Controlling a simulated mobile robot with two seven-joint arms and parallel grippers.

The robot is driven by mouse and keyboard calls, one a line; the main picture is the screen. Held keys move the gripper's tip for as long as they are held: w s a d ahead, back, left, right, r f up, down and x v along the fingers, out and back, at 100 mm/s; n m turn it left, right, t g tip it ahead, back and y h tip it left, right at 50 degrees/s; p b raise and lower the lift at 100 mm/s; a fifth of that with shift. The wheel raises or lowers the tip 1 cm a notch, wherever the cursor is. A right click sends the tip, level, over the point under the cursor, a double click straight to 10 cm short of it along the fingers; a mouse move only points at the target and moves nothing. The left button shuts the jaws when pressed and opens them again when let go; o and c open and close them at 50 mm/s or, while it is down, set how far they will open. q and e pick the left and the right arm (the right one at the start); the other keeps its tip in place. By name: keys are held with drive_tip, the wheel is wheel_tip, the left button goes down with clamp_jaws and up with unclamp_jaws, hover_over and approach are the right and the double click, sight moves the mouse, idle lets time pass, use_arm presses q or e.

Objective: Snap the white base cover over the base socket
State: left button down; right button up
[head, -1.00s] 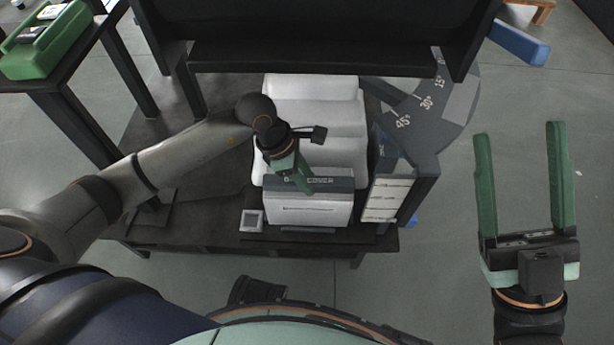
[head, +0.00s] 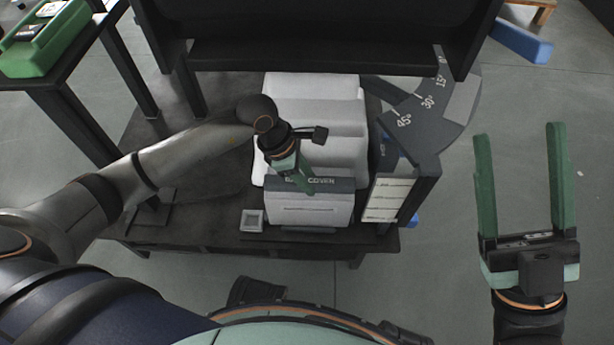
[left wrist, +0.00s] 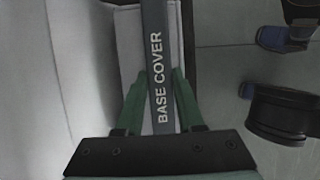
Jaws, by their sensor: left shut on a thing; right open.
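The base cover (head: 310,209) is a white panel with a dark grey top strip lettered COVER. It stands upright at the front of the dark bench, before a large white stepped body. My left gripper (head: 303,181) reaches over from the left and is shut on the grey strip. In the left wrist view its green fingers (left wrist: 158,85) lie on both sides of the strip, lettered BASE COVER (left wrist: 159,62). I cannot make out the base socket; the cover and gripper may hide it. My right gripper (head: 519,135) is open and empty, over bare floor at the right.
The white stepped body (head: 318,105) fills the bench middle. A dark rack with pale label panels (head: 388,197) stands close right of the cover. A small white-framed square (head: 252,221) lies left of it. A dark beam (head: 310,57) crosses behind. An angle-marked plate (head: 430,110) is at the right.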

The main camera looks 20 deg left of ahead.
use_arm(q)
drive_tip(key=shift+f+b, duration=0.3)
drive_tip(key=shift+f, duration=0.05)
idle(1.2)
drive_tip(key=shift+c, duration=2.2)
unclamp_jaws()
drive_tip(key=shift+o, duration=0.2)
drive_tip(key=shift+s, duration=0.1)
drive_tip(key=o, duration=0.4)
drive_tip(key=shift+a+r+p, duration=0.15)
drive_tip(key=shift+r+p, duration=0.35)
drive_tip(key=shift+r, duration=0.05)
drive_tip(key=shift+p+v, duration=2.65)
drive_tip(key=shift+v, duration=1.05)
drive_tip(key=shift+a, duration=0.1)
